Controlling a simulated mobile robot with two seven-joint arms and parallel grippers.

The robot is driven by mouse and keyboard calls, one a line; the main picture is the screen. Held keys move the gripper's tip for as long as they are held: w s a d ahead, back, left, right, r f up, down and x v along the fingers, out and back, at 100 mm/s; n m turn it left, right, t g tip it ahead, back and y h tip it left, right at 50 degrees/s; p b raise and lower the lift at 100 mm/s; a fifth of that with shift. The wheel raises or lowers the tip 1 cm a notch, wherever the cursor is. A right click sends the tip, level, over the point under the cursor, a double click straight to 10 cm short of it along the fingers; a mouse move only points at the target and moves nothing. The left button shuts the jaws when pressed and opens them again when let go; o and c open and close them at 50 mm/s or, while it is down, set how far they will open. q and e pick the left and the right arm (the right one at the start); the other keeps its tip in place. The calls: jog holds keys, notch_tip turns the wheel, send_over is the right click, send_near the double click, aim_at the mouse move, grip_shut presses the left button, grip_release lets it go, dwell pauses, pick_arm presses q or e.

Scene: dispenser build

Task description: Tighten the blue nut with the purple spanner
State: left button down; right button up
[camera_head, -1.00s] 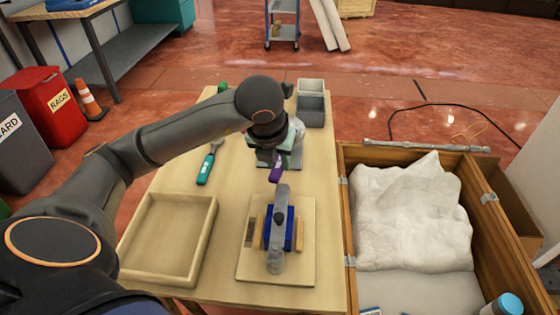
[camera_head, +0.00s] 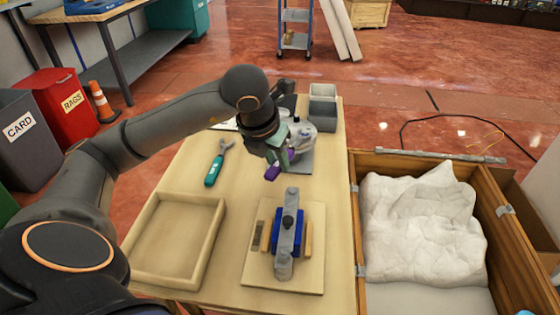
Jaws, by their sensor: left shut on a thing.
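The purple spanner (camera_head: 272,172) is in my left gripper (camera_head: 281,157), above the middle of the table. Only its purple end shows clearly, below the fingers; the gripper and wrist hide the rest. A grey-white device (camera_head: 303,122) on a grey base plate stands just behind the gripper and is partly covered by it. I cannot make out the blue nut. My right gripper is not in view.
A teal-handled spanner (camera_head: 213,170) lies left on the table. An empty wooden tray (camera_head: 213,243) and a board (camera_head: 309,276) bearing a blue-and-grey clamp (camera_head: 289,236) are in front. Grey bins (camera_head: 322,108) stand behind. A wooden crate (camera_head: 354,230) with white wrapping adjoins the right.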

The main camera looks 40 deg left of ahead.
pick_arm(q)
jog(key=shift+f, duration=0.1)
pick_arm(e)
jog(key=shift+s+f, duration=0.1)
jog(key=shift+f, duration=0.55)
